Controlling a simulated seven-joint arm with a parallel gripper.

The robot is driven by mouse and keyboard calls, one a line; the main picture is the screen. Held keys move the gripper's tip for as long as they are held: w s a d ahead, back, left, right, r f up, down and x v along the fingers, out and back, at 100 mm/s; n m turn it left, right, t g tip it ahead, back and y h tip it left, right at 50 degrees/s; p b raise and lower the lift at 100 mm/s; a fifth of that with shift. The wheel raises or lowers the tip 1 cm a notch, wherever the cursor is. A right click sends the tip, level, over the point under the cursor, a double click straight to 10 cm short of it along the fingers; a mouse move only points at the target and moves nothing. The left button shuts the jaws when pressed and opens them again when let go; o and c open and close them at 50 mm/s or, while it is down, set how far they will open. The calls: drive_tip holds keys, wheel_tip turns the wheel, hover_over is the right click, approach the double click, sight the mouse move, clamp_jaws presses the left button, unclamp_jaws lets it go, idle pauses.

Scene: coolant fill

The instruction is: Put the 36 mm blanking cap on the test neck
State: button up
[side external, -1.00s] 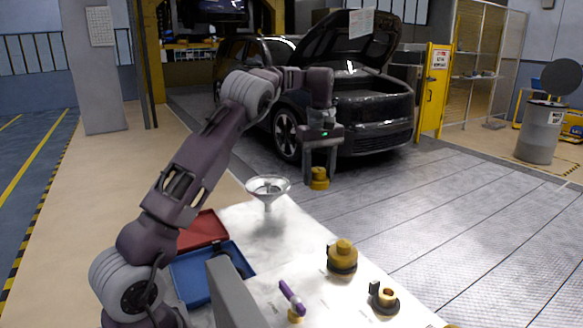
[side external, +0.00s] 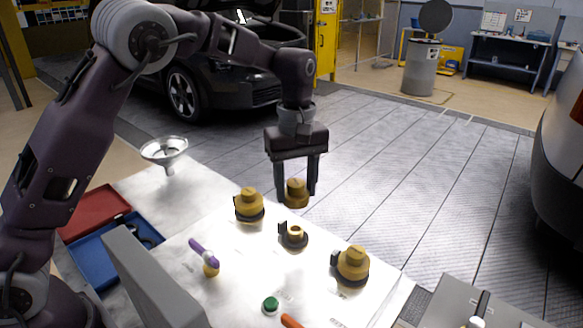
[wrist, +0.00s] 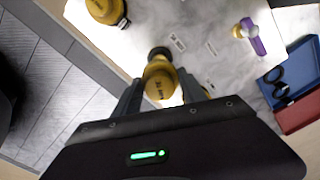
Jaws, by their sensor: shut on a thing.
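My gripper (side external: 296,190) is shut on a yellow blanking cap (side external: 296,194), held upright above the bench. The cap also shows between the fingers in the wrist view (wrist: 160,84), with dark lettering too small to read surely. The open brass neck on a black base, which looks like the test neck (side external: 293,235), stands on the white bench below the cap, apart from it. In the wrist view the cap hides most of what lies under it; a dark and brass part (wrist: 159,54) shows just beyond.
Two yellow-topped fittings on dark bases flank the open neck, one at its left (side external: 249,205) and one at its right (side external: 353,266). A purple-handled tool (side external: 203,252), a funnel (side external: 165,152), a blue tray (side external: 92,268) and a green cap (side external: 270,305) are also on the bench.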

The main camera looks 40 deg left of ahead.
sight(296, 228)
drive_tip(key=shift+f, duration=0.4)
drive_tip(key=shift+f, duration=2.9)
drive_tip(key=shift+f, duration=1.3)
drive_tip(key=o, duration=1.4)
wheel_tip(296, 228, up, 7)
